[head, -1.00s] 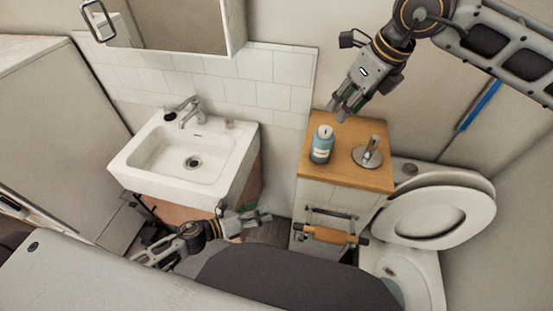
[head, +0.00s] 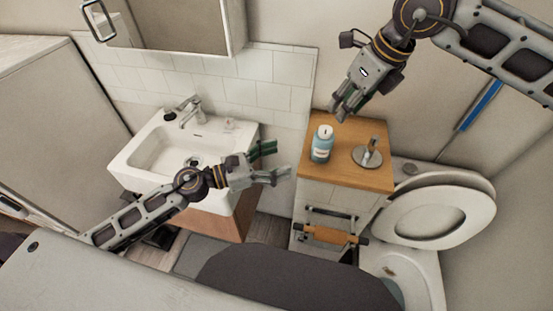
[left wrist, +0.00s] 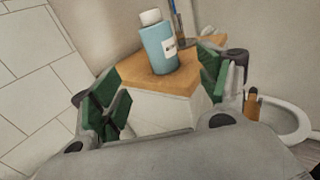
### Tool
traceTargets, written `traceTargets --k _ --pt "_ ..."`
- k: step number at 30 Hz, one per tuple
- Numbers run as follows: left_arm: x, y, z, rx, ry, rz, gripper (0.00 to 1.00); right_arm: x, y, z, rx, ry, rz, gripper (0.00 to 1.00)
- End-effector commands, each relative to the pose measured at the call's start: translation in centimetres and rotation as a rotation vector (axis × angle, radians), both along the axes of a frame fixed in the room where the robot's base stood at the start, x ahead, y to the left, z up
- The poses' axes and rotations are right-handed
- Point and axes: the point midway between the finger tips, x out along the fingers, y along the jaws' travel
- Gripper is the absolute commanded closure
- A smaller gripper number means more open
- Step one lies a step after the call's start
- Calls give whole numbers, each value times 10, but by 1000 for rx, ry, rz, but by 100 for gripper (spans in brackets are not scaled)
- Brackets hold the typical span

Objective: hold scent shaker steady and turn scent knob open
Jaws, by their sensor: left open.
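The scent shaker, a blue bottle (head: 321,148) with a white label and white top, stands upright on the wooden cabinet top (head: 350,178). In the left wrist view the bottle (left wrist: 158,48) shows ahead, beyond the open fingers.
A metal stand with a round base (head: 367,156) is right of the bottle. The sink (head: 165,150) is at left, with a faucet. The toilet (head: 440,215) with raised lid is at right. A roll holder (head: 328,235) sticks out from the cabinet front.

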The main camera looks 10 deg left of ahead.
Motion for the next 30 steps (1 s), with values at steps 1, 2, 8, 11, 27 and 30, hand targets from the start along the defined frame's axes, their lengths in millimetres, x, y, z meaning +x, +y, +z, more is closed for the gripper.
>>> traceTargets --k 1,2,8,11,27,30 --pt "0 0 0 -1 1 0 24 0 0 0 0 0 0 64" --pt "0 0 0 -1 1 0 24 0 0 0 0 0 0 64" --pt "0 0 0 -1 2 1 24 0 0 0 0 0 0 64" --pt "1 -1 0 -1 2 1 24 0 0 0 0 0 0 64" --pt "13 -17 0 -3 2 1 24 0 0 0 0 0 0 64" --pt "15 -21 0 -1 2 0 24 0 0 0 0 0 0 64"
